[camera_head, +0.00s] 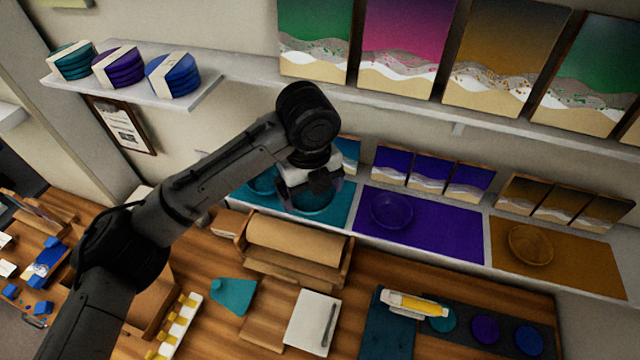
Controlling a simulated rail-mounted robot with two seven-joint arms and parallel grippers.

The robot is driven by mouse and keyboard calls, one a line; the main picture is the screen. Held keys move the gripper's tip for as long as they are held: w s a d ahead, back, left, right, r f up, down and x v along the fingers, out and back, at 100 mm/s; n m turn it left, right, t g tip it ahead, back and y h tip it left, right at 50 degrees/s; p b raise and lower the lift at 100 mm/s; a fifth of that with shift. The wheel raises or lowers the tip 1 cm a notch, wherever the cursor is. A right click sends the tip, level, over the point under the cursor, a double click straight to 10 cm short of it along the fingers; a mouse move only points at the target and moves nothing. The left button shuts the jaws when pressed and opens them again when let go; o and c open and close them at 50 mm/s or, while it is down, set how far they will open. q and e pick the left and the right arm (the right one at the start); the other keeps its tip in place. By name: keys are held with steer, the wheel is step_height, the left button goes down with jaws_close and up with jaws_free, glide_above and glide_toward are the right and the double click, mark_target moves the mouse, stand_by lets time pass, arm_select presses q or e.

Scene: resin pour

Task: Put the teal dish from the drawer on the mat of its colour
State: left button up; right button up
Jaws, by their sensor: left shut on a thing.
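My left arm reaches in from the left, and its gripper (312,188) is over the teal mat (341,217) on the low shelf. It is shut on a teal dish (314,207), whose top is partly hidden by the fingers. The dish is at the mat; I cannot tell whether it touches it. Another teal dish (262,183) is on the left part of the same mat, partly behind my arm. The drawer cannot be made out. My right gripper is not in view.
A purple dish (392,211) sits on a purple mat (445,230), and a brown dish (530,245) on a brown mat (590,265). Small pictures stand behind the mats. A wooden holder with a brown paper roll (293,241) stands in front of the teal mat.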

arm_select(q)
steer(key=w, duration=0.1)
steer(key=w+d+p, duration=0.1)
steer(key=w, duration=0.3)
steer(key=shift+w+d+f, duration=0.25)
steer(key=shift+d+f, duration=0.1)
steer(key=shift+f, duration=0.05)
steer(key=shift+s+f+p, duration=0.1)
steer(key=shift+f+p, duration=0.25)
steer(key=shift+f, duration=0.2)
step_height(320, 180, down, 4)
steer(key=shift+r+p, duration=0.1)
steer(key=shift+p, duration=0.55)
steer(key=shift+f+p, duration=0.3)
steer(key=shift+w+f, duration=0.25)
steer(key=shift+f, duration=0.05)
steer(key=shift+f, duration=0.15)
steer(key=o, duration=0.6)
steer(key=shift+o, duration=0.2)
